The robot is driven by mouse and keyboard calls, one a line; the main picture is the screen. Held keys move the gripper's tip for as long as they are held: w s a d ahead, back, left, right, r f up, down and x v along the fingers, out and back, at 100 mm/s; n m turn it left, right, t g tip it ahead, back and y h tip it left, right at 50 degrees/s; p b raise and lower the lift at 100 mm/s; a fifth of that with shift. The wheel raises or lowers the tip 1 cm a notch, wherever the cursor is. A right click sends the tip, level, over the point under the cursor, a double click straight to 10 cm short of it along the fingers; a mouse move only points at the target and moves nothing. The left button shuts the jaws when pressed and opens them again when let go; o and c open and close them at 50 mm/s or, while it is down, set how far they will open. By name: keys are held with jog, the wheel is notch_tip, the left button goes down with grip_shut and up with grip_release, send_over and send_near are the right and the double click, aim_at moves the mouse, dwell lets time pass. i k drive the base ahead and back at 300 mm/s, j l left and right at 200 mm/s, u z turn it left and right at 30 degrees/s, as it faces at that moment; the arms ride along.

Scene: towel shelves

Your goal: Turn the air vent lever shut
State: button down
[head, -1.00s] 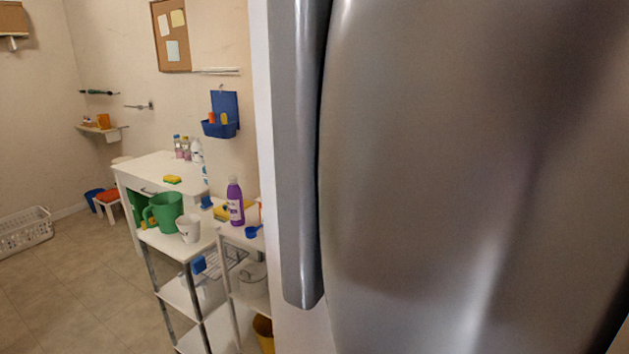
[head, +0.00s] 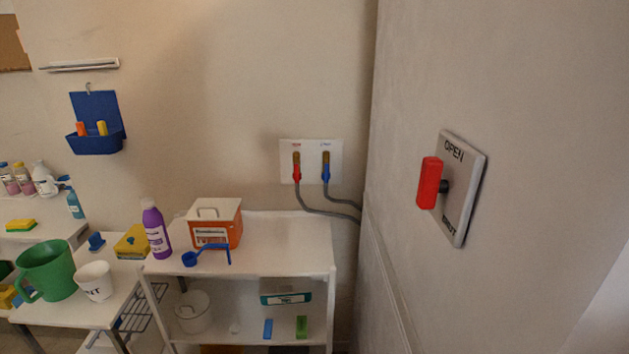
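The air vent lever (head: 429,183) is a red handle on a grey plate (head: 462,188), mounted on the wall surface at the right. The plate reads OPEN at its top and a partly hidden word, seemingly SHUT, at its bottom. The lever stands roughly upright, set out from the plate on a dark pivot. I cannot tell for certain which word it is set to. My gripper is not in view.
A white shelf unit (head: 285,237) stands left of the lever, with an orange-and-white box (head: 214,223), a blue scoop (head: 207,255) and a purple bottle (head: 155,230). Behind it, a wall outlet panel (head: 311,161) has hoses. The space before the lever looks clear.

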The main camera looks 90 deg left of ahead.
aim_at(430, 183)
jog(key=k+j+u, duration=0.5)
jog(key=k+j, duration=0.2)
jog(key=k, duration=0.3)
jog(key=k+j+u, duration=0.45)
jog(key=k+j, duration=0.35)
jog(key=j, duration=0.3)
jog(key=i+j, duration=0.1)
jog(key=j, duration=0.2)
jog(key=i+j+u, duration=0.1)
jog(key=j, duration=0.2)
jog(key=i+j, duration=0.15)
jog(key=j+u, duration=0.05)
jog(key=j, duration=0.05)
